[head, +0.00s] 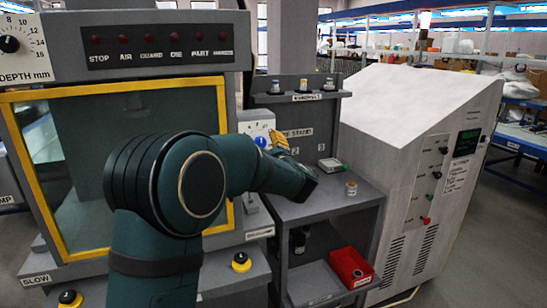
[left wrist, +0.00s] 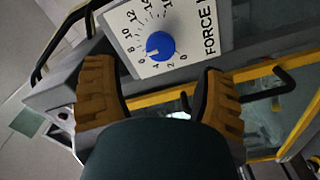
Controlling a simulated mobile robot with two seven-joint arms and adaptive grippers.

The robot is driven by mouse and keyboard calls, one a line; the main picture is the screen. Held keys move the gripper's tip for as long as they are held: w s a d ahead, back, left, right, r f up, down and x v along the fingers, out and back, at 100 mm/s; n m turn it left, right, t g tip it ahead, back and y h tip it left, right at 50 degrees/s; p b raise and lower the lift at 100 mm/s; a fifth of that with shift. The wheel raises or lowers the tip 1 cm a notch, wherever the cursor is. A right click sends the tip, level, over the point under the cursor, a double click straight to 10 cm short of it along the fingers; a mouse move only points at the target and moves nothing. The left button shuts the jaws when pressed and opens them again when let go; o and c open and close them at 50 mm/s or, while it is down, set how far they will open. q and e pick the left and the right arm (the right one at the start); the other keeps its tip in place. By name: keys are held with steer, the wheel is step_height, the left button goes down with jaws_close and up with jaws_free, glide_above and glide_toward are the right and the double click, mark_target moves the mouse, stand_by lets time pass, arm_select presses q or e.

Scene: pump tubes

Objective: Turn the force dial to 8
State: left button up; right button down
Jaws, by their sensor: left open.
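The force dial is a blue knob (left wrist: 160,45) on a white panel (left wrist: 200,28) lettered FORCE, with numbers around it, in the left wrist view. A small pale mark on the knob's lower left side seems to face between 4 and 6; I cannot read it exactly. My left gripper (left wrist: 155,70) is open, its orange-padded fingers on either side of and short of the knob, with nothing between them. My right gripper is not in view.
A depth dial (head: 9,44) is at the upper left. A yellow-framed window (head: 112,90) stands behind my arm. Right of the panel are a shelf with small bottles (head: 303,86), a bench with a jar (head: 351,188), a red bin (head: 351,268) and a grey cabinet (head: 405,125).

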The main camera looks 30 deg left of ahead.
arm_select(q)
steer(key=v, duration=0.5)
stand_by(0.4)
